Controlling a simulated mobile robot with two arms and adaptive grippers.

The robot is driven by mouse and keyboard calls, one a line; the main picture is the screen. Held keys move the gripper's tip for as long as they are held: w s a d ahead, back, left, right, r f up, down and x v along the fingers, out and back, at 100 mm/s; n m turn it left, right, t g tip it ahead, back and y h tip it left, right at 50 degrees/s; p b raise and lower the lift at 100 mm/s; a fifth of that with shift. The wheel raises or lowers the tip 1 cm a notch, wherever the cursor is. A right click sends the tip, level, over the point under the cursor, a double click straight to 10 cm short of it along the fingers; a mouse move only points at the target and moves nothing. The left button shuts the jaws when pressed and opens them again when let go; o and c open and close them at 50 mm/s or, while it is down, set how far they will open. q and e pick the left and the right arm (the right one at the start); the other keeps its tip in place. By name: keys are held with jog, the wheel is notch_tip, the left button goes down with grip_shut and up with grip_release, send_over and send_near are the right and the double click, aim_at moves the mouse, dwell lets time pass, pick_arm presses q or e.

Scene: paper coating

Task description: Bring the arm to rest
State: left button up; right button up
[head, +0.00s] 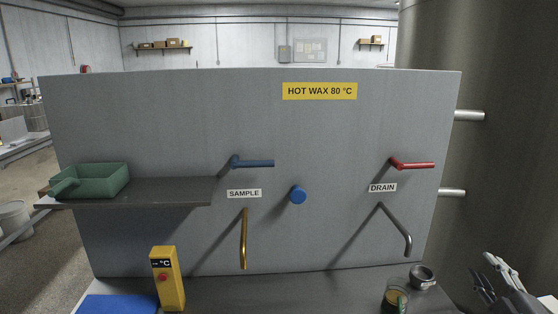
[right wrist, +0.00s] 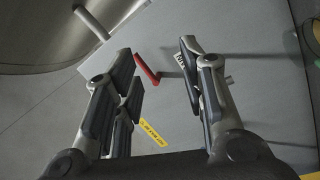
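My right gripper (head: 500,283) is at the lower right edge of the head view, to the right of the panel and above the counter's right end. In the right wrist view the gripper (right wrist: 158,58) has its fingers wide apart with nothing between them. The red drain handle (right wrist: 147,68) shows beyond the fingers there, apart from them. In the head view the red handle (head: 412,164) lies about level above the DRAIN label (head: 382,187). My left gripper is not in view.
A grey panel (head: 340,135) carries a blue handle (head: 252,162), a brass spout (head: 243,240) and a steel spout (head: 396,230). A glass (head: 395,299) with dark contents and a small metal cup (head: 421,277) stand near my right gripper. A yellow thermometer (head: 168,280) stands left.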

jog(key=s+a+f+m+g+h, duration=0.2)
jog(key=s+a+f+m, duration=0.1)
jog(key=f, duration=0.3)
jog(key=s+a+f+m+g+h, duration=0.1)
jog(key=s+a+f+m+g, duration=0.15)
jog(key=f, duration=0.45)
jog(key=s+a+f+m+g+y, duration=0.2)
jog(key=s+a+f+g, duration=0.4)
jog(key=s+a, duration=0.5)
jog(key=s+a+f+m+g+y, duration=0.3)
jog(key=s+a+f+g, duration=0.35)
jog(key=s, duration=0.65)
notch_tip(320, 180, down, 25)
jog(key=s+a, duration=0.2)
jog(key=s+d+f+g, duration=0.1)
jog(key=s+d+f, duration=0.1)
jog(key=s+f, duration=1.4)
jog(key=shift+s+d+f+n+h, duration=0.25)
jog(key=shift+d+n+h, duration=0.05)
jog(key=shift+n, duration=0.05)
